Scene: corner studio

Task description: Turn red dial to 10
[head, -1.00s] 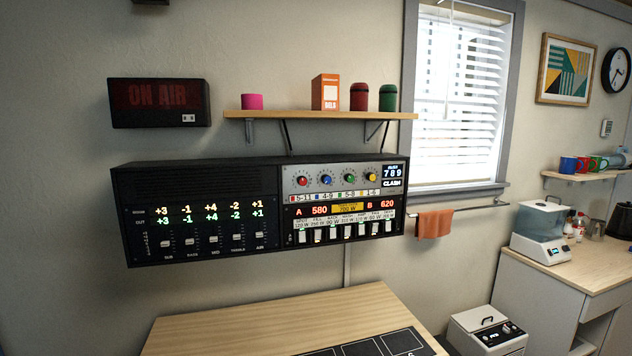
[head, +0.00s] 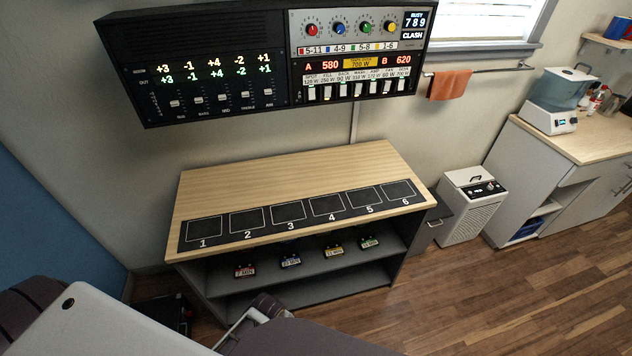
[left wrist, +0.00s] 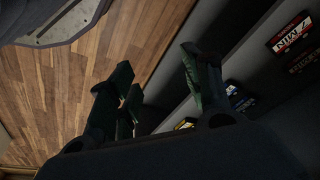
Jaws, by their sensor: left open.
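The red dial (head: 311,29) is a small round knob, first from the left in a row of four on the light panel at the top of the black wall console (head: 205,68). The blue, green and yellow dials stand to its right. A strip below reads 5-11 beside a red mark. The red dial's exact setting is too small to read. In the left wrist view my left gripper (left wrist: 158,72) is open and empty, with its dark fingers apart near the low shelf. It is far below the console. My right gripper is not in view.
A wooden-topped table (head: 290,170) with numbered squares on a black strip stands below the console. Small labelled cards (head: 291,260) lie on its lower shelf. A white bin-like unit (head: 470,205) is to the right.

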